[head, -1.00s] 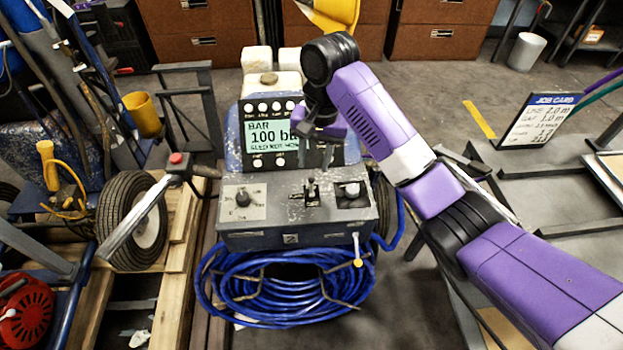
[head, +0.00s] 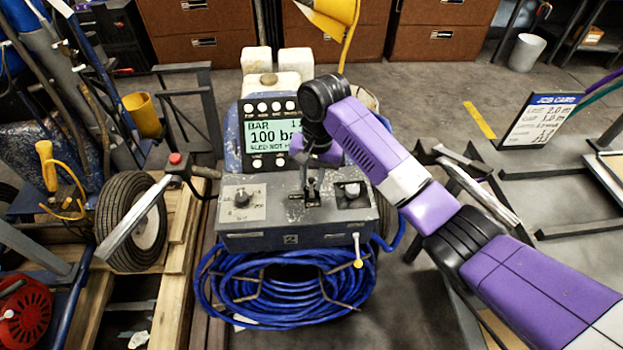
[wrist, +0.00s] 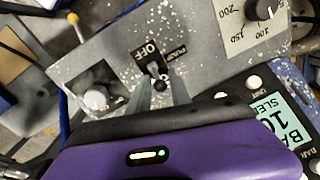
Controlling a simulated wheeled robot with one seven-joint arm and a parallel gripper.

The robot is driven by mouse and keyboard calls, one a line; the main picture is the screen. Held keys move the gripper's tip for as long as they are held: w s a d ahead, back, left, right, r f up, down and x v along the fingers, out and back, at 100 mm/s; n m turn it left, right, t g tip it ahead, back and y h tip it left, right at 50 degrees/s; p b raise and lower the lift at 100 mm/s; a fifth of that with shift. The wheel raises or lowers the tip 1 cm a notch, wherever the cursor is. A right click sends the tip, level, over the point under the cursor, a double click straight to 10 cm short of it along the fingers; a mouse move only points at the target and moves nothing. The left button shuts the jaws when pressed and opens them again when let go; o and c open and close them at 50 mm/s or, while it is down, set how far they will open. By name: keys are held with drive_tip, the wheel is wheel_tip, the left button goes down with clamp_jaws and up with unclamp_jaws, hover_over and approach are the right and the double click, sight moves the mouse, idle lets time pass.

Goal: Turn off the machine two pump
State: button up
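The pump switch (wrist: 155,69) is a small toggle lever on a dark plate marked OFF and PUMP, in the middle of the worn grey control panel (head: 265,228). In the wrist view its lever stands between the fingers of my gripper (wrist: 160,84). The fingers are apart, one on each side, with a gap showing; firm contact cannot be told. In the head view my gripper (head: 311,185) comes down over the switch from above and hides part of it. The lever's exact tilt is hard to tell.
A pressure dial (head: 242,198) is left of the switch and another knob (head: 352,190) is right. The lit display (head: 270,135) reads BAR 100 behind the panel. A coiled blue hose (head: 285,290) hangs below. A red-buttoned handle (head: 176,160) stands left.

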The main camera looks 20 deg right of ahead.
sight(311, 189)
clamp_jaws()
drive_tip(key=shift+s+r+p, duration=0.1)
drive_tip(key=shift+r+p, duration=0.05)
drive_tip(key=shift+p, duration=0.4)
drive_tip(key=p, duration=0.1)
drive_tip(key=t+p, duration=0.1)
drive_tip(key=p, duration=0.1)
drive_tip(key=shift+s+a+r, duration=0.2)
drive_tip(key=shift+s+r, duration=0.05)
drive_tip(key=shift+s, duration=0.05)
drive_tip(key=t+p, duration=0.2)
drive_tip(key=shift+s+a+f+h+p, duration=0.1)
drive_tip(key=shift+s+h+p, duration=0.2)
drive_tip(key=shift+s+h, duration=0.1)
drive_tip(key=t, duration=0.1)
drive_tip(key=s+t+h, duration=0.1)
drive_tip(key=t, duration=0.1)
drive_tip(key=shift+a+f+b, duration=0.15)
drive_tip(key=shift+f+b, duration=0.2)
drive_tip(key=shift+s+a+f+t+h+b, duration=0.1)
drive_tip(key=shift+s+t+h+b, duration=0.1)
drive_tip(key=shift+t+b, duration=0.3)
drive_tip(key=shift+s+t+h+b, duration=0.1)
drive_tip(key=shift+t+h+b, duration=0.1)
drive_tip(key=shift+t+b, duration=0.3)
drive_tip(key=shift+s+n+t+b, duration=0.1)
drive_tip(key=shift+n+t+b, duration=0.2)
drive_tip(key=shift+t+b, duration=0.35)
